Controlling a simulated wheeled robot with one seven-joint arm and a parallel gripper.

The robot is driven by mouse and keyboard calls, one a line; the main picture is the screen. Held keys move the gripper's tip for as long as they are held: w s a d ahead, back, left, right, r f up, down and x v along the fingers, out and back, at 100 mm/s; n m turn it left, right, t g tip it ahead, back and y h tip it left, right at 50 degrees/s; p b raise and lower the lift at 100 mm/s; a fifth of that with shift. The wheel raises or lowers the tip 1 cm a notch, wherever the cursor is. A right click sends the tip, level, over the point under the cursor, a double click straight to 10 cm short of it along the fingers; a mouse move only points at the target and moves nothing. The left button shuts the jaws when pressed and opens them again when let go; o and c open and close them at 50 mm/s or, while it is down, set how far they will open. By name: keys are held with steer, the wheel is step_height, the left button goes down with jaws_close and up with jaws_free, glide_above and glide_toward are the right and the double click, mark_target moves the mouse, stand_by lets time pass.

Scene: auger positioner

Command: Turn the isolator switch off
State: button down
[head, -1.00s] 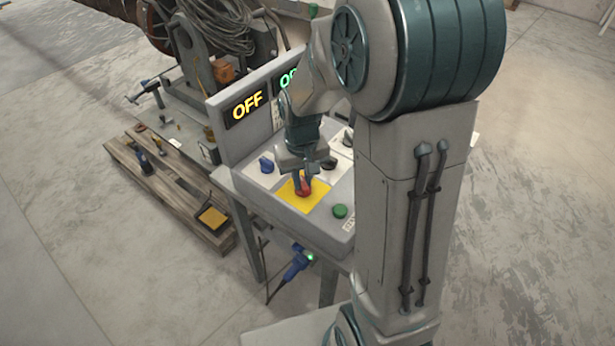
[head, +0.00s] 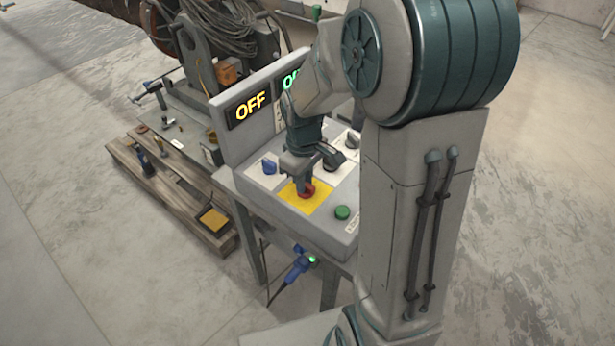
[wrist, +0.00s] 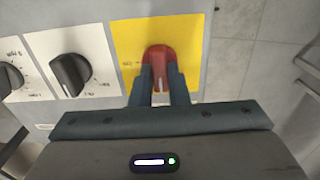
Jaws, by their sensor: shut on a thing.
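The isolator switch (head: 307,192) is a red rotary knob on a yellow plate (head: 295,203) at the front of the grey control panel. My gripper (head: 299,188) reaches down from above and is shut on the red knob. In the wrist view the red knob (wrist: 158,60) sits between my two dark fingers (wrist: 160,88), which hide its sides. A pale line on the knob points toward my gripper's palm.
A yellow OFF display (head: 249,108) stands behind, beside a green display partly hidden by my arm. A black knob (wrist: 71,74) is left of the yellow plate.

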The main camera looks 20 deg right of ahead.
steer(key=shift+s+d+f, duration=0.15)
steer(key=shift+s+d, duration=0.05)
steer(key=c, duration=1.4)
jaws_free()
steer(key=shift+d, duration=0.1)
steer(key=shift+w, duration=0.1)
step_height(320, 180, up, 14)
steer(key=s+f+m+t, duration=0.2)
steer(key=s+m, duration=0.5)
steer(key=s, duration=0.7)
steer(key=shift+s+d+f+t, duration=0.2)
steer(key=shift+d+t, duration=0.1)
steer(key=shift+t, duration=0.2)
